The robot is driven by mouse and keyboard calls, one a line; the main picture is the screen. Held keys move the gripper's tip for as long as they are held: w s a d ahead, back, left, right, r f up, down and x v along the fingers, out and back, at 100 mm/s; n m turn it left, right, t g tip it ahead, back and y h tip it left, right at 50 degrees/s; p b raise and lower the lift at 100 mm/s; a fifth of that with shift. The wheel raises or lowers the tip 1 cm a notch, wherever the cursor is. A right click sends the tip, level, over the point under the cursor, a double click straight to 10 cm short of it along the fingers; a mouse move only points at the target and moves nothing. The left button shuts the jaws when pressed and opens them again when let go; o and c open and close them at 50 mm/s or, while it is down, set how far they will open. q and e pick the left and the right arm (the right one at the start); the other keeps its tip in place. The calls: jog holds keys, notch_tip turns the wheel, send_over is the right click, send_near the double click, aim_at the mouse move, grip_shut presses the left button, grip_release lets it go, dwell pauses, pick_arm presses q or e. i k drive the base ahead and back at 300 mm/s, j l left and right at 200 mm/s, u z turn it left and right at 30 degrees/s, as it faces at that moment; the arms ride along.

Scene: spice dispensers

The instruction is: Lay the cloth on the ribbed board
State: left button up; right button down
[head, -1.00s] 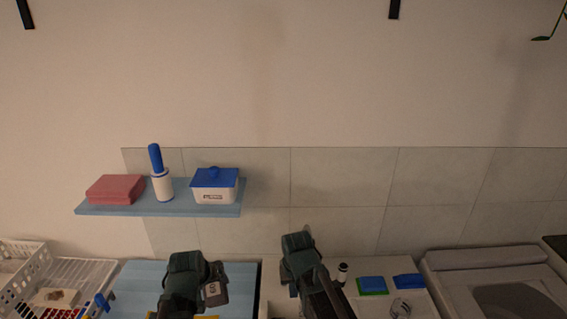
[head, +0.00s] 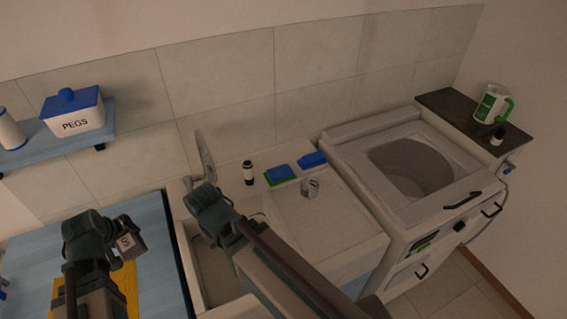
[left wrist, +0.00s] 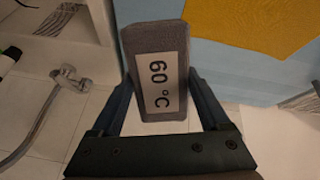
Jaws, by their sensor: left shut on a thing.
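A yellow cloth (head: 68,297) lies on the light blue worktop at the lower left, partly hidden behind my left arm. It also shows in the left wrist view (left wrist: 255,22). My left gripper (head: 112,238) is shut on a grey block (head: 127,245) above the worktop. In the left wrist view this block (left wrist: 157,70) has a white label reading "60 °C" and sits between both fingers. A pale board with faint ribs (head: 325,225) is right of the sink, partly behind my right arm. My right gripper (head: 203,196) is over the sink area; its fingertips are not clear.
A dark bottle (head: 248,173), blue and green sponges (head: 280,174) and a small clear or metal item (head: 310,187) stand along the back of the sink unit. A tap (head: 205,155) rises behind the basin. The washing machine (head: 410,180) is open at the right.

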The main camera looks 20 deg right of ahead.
aim_at(332, 229)
jog(key=k+l+z, duration=0.1)
jog(key=l, duration=0.3)
jog(key=k+l+z, duration=0.15)
jog(key=l, duration=0.3)
jog(key=l+z, duration=0.1)
jog(key=l, duration=0.35)
jog(key=k, duration=0.05)
